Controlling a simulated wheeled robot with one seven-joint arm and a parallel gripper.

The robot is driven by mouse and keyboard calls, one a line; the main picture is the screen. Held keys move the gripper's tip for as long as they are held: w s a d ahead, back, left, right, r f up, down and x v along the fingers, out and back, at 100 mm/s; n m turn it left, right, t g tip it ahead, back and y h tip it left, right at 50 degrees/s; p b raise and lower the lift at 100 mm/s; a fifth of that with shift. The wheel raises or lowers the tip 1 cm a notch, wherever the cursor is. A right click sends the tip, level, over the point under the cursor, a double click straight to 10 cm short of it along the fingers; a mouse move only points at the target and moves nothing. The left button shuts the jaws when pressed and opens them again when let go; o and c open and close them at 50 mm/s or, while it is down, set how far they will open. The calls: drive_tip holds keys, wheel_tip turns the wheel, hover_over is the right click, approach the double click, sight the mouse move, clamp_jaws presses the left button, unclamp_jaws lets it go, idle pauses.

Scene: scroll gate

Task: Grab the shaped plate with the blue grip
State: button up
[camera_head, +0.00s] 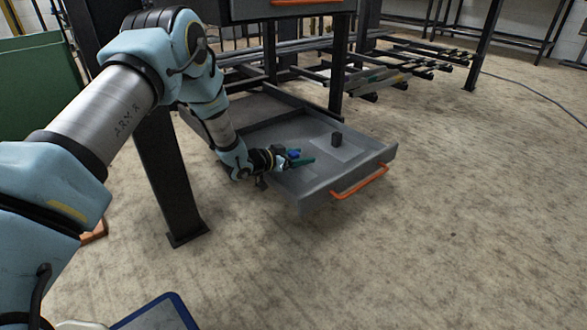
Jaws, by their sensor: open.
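My gripper (299,157) is low over the left part of an open grey drawer, with its green fingers apart. A small blue piece (293,154), which looks like the blue grip, shows at the fingers. I cannot tell whether the fingers touch it. The shaped plate under the blue grip is hardly visible, as my gripper and wrist cover that spot. The drawer (345,178) is pulled out and has an orange handle (360,181) on its front.
Black posts (168,180) of the rack stand left of and behind the drawer. A second drawer with an orange handle is above.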

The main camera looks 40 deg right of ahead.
drive_tip(key=shift+c, duration=0.3)
clamp_jaws()
idle(0.3)
idle(0.3)
